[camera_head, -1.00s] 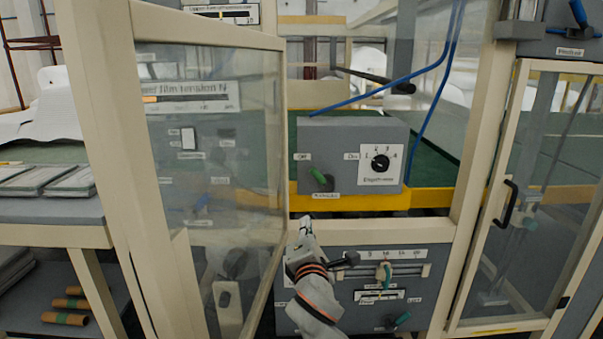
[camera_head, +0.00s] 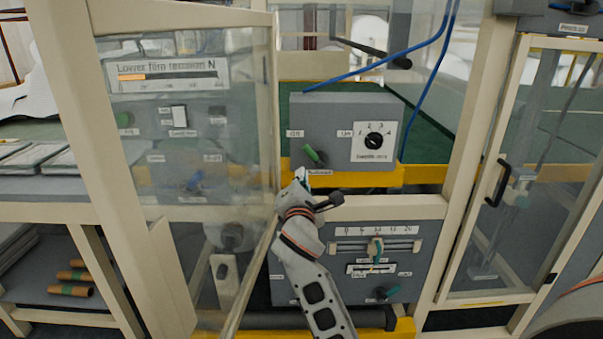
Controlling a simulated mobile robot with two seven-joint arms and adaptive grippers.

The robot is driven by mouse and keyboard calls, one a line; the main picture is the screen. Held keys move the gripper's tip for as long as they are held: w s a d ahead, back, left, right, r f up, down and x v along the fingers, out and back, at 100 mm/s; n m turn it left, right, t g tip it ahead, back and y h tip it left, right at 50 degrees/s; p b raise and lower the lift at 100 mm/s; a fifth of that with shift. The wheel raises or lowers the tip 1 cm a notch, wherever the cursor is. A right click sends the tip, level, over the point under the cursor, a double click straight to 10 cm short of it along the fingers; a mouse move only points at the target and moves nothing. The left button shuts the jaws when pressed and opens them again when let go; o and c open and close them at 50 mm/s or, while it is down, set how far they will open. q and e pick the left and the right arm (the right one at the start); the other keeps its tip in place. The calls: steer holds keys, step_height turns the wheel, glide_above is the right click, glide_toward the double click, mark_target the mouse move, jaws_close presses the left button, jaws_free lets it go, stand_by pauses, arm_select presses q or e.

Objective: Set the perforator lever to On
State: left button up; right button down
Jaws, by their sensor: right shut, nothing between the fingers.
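The perforator lever (camera_head: 313,154) is a small green handle on the front of a grey control box (camera_head: 335,112). It tilts up and to the left, towards the label at the left, which looks like "Off"; the "On" label (camera_head: 345,133) is to its right. A small label, hard to read, is below it and partly covered. My right gripper (camera_head: 301,174) is shut and empty, just below and left of the lever. I cannot tell whether it touches the lever. My left gripper is not in view.
A black rotary knob (camera_head: 374,141) is on the same box, right of the lever. An open clear door (camera_head: 190,130) with a beige frame stands left of my right arm. A lower panel (camera_head: 420,235) with a slider and green levers is below. Blue hoses (camera_head: 410,55) run above the box.

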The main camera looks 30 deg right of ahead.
mark_target(313, 155)
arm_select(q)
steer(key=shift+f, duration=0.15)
arm_select(e)
steer(key=x, duration=0.8)
steer(key=shift+w+d, duration=0.15)
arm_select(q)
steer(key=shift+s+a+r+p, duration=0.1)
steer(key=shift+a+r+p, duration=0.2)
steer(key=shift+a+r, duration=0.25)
arm_select(e)
steer(key=shift+d+r+m, duration=0.1)
steer(key=shift+r+m, duration=0.15)
steer(key=shift+m, duration=0.15)
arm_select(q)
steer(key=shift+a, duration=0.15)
